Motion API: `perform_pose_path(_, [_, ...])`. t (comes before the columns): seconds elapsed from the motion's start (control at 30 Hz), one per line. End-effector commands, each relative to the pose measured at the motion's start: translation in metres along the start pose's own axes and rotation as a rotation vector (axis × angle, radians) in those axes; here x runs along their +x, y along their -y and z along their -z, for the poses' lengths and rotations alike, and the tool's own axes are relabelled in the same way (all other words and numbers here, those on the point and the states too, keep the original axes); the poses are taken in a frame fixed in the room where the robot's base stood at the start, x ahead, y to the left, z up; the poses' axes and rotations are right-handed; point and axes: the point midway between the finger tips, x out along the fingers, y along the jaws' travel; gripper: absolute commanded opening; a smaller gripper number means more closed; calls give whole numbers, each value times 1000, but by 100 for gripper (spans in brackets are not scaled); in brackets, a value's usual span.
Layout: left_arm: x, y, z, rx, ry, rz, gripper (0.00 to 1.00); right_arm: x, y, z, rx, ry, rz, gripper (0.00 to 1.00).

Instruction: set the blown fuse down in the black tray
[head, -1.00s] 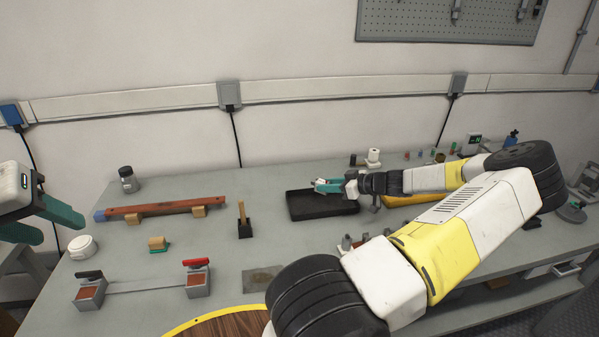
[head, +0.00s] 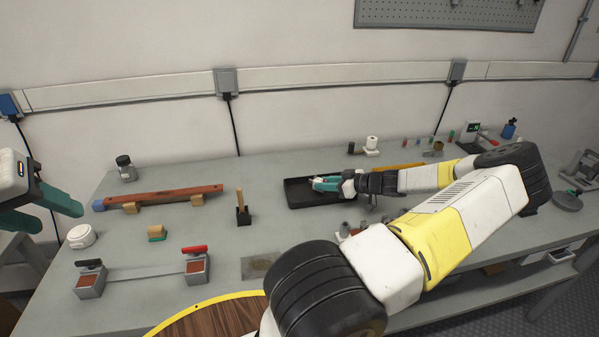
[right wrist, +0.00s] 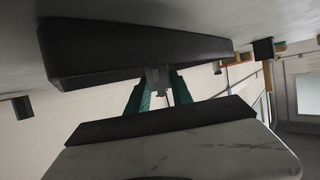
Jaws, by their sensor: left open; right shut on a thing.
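The black tray (head: 296,203) lies on the bench right of the middle in the head view, and its dark wall spans the top of the right wrist view (right wrist: 130,50). My right gripper (head: 318,184) is low over the tray, its teal fingers shut on the blown fuse. The fuse shows as a small grey piece (right wrist: 158,78) between the fingertips in the right wrist view, close to the tray. Most of it is hidden, and I cannot tell whether it touches the tray floor. My left gripper (head: 52,207) is open and empty at the far left.
A red-brown bar (head: 165,196) on wooden blocks and a small black holder with a wooden stick (head: 242,210) stand left of the tray. My right arm covers the bench to the right. The bench between tray and wall is clear.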

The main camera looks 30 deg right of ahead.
Motion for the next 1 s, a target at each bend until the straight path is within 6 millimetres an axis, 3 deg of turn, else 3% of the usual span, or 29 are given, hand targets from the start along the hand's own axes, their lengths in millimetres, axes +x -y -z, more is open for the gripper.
perform_pose_path(0.57, [0, 0, 0, 0, 0, 0, 47, 4, 0, -10, 0, -1, 0, 0])
perform_pose_path(0.6, [0, 0, 0, 0, 0, 0, 47, 4, 0, -10, -1, -1, 0, 31])
perform_pose_path(0.7, [0, 0, 0, 0, 0, 0, 47, 4, 0, -10, -1, 0, 0, 50])
perform_pose_path(1.0, [0, 0, 0, 0, 0, 0, 47, 4, 0, -10, 0, 1, 0, 52])
